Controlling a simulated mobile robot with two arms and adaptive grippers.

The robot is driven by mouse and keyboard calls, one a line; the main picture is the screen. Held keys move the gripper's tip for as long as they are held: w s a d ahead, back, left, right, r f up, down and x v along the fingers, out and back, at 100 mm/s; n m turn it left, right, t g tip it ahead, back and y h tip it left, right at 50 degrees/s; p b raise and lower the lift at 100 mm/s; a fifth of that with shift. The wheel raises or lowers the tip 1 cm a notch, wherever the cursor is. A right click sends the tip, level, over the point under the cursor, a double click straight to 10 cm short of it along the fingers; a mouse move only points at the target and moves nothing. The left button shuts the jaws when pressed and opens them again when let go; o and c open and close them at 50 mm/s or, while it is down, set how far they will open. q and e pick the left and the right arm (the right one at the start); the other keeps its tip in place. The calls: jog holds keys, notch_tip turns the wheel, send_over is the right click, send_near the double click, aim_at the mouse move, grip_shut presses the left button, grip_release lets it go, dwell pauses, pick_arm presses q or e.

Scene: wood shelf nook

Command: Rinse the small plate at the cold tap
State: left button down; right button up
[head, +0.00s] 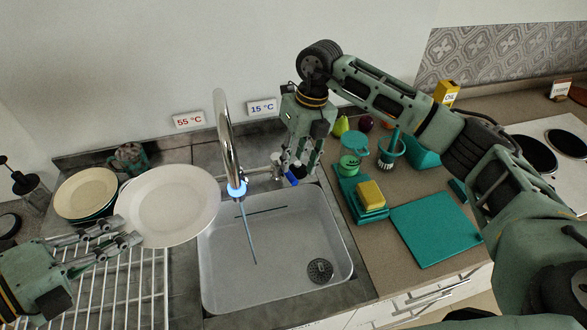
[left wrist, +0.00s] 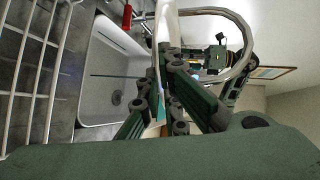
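My left gripper (head: 132,232) is shut on the rim of a white plate (head: 167,205). In the left wrist view the plate (left wrist: 161,60) shows nearly edge-on between the fingers. The tap (head: 226,140) arches over the sink (head: 215,275); a thin bluish stream (head: 247,230) runs from its tip into the basin, apart from the plate. My right gripper (head: 300,170) points down at the blue tap handle (head: 292,178), under the 15 °C sign (head: 262,107). Whether its fingers grip the handle is unclear.
Stacked plates (head: 85,193) stand at the left behind the wire dish rack (head: 130,285). A 55 °C sign (head: 188,119) is on the wall. Right of the sink are a yellow sponge (head: 370,194), a brush (head: 391,150) and a teal board (head: 435,228). The basin is empty.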

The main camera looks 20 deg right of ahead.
notch_tip(320, 180, up, 7)
jog(key=d, duration=0.1)
jog(key=shift+d, duration=0.25)
jog(key=shift+w, duration=0.1)
dwell(0.3)
